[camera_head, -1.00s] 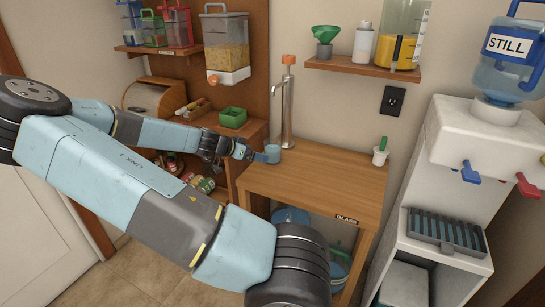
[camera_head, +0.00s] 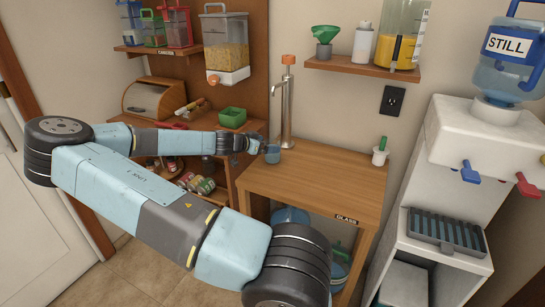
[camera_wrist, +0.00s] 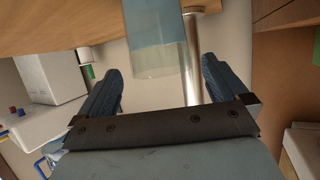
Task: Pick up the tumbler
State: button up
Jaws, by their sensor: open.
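The tumbler (camera_head: 272,154) is a small blue cup standing upright on the wooden counter (camera_head: 318,185), near its back left and beside the metal tap post. My gripper (camera_head: 256,143) is open at the tumbler's left, close to it. In the wrist view the translucent blue tumbler (camera_wrist: 150,45) shows upside down, ahead of and between the two spread fingers of my gripper (camera_wrist: 160,68). Gaps show between it and both fingers. In the head view I cannot tell whether a finger touches it.
The tall metal tap (camera_head: 287,105) stands just behind the tumbler. A green box (camera_head: 232,117) sits on the left shelf. The water dispenser (camera_head: 450,150) stands right. The counter's middle is clear.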

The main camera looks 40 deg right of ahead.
aim_at(279, 142)
jog(key=shift+x, duration=2.95)
jog(key=shift+w+r, duration=0.1)
jog(key=shift+r, duration=0.05)
jog(key=c, duration=1.5)
jog(key=shift+c, duration=0.5)
jog(key=shift+r, duration=0.2)
